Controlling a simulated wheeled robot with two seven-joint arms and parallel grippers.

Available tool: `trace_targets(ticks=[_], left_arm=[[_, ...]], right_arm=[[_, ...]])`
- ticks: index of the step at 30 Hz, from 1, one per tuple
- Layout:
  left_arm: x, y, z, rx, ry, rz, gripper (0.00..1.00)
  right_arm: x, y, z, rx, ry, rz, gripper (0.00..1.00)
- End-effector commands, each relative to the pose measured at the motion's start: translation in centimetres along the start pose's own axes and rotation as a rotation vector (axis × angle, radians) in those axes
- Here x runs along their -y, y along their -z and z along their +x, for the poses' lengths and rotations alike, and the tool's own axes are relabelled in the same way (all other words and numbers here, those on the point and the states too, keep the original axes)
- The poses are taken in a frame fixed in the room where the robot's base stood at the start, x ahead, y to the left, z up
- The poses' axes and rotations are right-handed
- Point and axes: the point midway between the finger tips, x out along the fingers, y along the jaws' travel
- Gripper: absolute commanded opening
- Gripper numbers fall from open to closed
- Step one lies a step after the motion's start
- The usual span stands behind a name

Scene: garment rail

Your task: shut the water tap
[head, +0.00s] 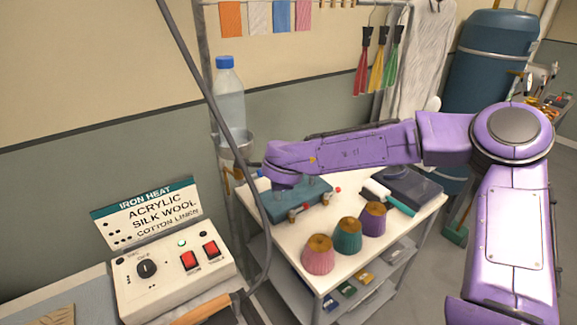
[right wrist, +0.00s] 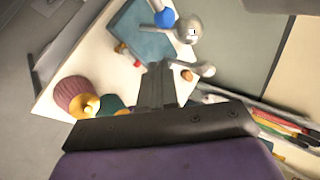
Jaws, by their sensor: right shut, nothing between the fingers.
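A teal box (head: 315,207) with several small fittings sits on the white trolley top. Small red-tipped levers stick out at its side, one of them at the front (head: 298,212). In the right wrist view the box (right wrist: 140,30) shows beside a blue round part (right wrist: 165,18) and a silver ball-shaped fitting (right wrist: 188,30) with a rod. I cannot tell which fitting is the water tap. My right gripper (right wrist: 155,85) is shut and empty, pointing down close to the box. In the head view my purple arm hides its fingers. My left gripper is out of view.
Pink, green and purple cones (head: 318,256) stand on the trolley top (head: 285,240) near its front edge. A bottle with a blue cap (head: 229,95) stands behind left. An iron-heat control box (head: 170,280) is at lower left. A dark cable hangs across the left side.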

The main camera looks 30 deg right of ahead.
Motion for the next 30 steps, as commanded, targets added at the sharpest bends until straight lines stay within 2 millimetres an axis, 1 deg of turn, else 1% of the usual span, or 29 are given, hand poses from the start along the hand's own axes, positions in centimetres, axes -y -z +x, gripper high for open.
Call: trace_targets(ticks=[1,6,9,12,17,30], left_arm=[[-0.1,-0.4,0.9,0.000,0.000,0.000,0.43],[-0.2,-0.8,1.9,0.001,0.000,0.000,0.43],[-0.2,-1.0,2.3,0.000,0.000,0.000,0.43],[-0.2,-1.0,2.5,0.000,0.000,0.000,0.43],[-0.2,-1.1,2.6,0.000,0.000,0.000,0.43],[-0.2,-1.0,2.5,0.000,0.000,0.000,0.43]], right_arm=[[0.2,0.6,-1.1,0.005,0.010,0.009,0.00],[0.6,1.8,-4.7,0.010,0.010,0.003,0.00],[0.8,2.4,-6.5,0.013,0.009,-0.002,0.00],[1.0,3.0,-7.7,0.011,0.007,-0.002,0.00],[1.0,3.5,-8.5,0.008,0.003,-0.002,0.00],[1.0,3.6,-8.5,0.007,0.003,-0.001,0.00]])
